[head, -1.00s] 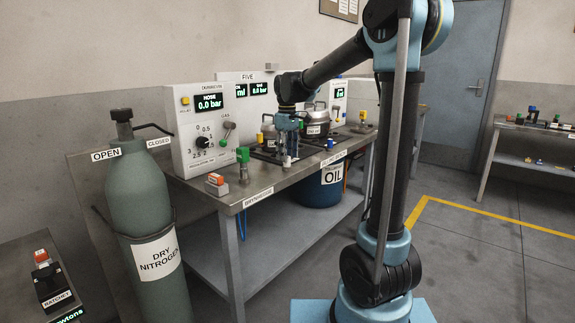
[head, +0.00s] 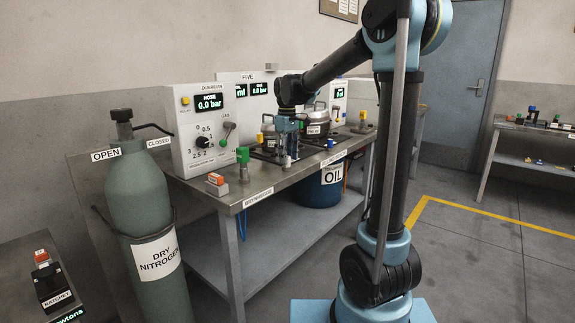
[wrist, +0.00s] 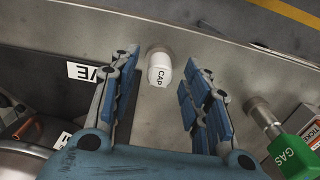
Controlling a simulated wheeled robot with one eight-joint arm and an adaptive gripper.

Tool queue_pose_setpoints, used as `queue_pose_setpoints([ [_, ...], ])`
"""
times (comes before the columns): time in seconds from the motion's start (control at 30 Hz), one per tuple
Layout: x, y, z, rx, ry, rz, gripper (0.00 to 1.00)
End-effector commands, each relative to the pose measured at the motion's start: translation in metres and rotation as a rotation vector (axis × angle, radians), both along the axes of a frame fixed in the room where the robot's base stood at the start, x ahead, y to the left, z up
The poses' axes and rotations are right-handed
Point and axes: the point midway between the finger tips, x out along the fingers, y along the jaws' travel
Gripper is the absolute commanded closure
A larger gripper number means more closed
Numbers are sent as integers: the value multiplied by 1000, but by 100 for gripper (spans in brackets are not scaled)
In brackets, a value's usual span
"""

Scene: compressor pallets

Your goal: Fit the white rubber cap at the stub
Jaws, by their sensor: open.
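The white rubber cap (wrist: 158,74), marked CAP, shows in the wrist view on the metal bench top, with a grey-beige rounded part at its far end. My gripper (wrist: 158,88) is open, its blue-padded fingers on either side of the cap in the picture, and holds nothing. I cannot tell how far above the cap the fingertips are. In the head view my gripper (head: 285,160) points down over the bench, and the cap is too small or hidden to make out. I cannot tell which part is the stub.
A green GAS fitting (wrist: 292,150) stands right of the fingers in the wrist view. Pots (head: 317,121) sit behind my gripper on the bench (head: 262,187). The control box (head: 197,130) and nitrogen cylinder (head: 140,205) are to the left.

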Motion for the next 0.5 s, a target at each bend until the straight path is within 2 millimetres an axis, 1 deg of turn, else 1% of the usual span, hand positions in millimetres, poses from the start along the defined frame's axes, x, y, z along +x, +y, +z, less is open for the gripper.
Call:
queue_pose_setpoints([
  [0.27, 0, 0, 0, 0, 0, 0, 57],
  [0.37, 0, 0, 0, 0, 0, 0, 77],
  [0.4, 0, 0, 0, 0, 0, 0, 86],
  [0.47, 0, 0, 0, 0, 0, 0, 100],
  [0.5, 0, 0, 0, 0, 0, 0, 100],
])
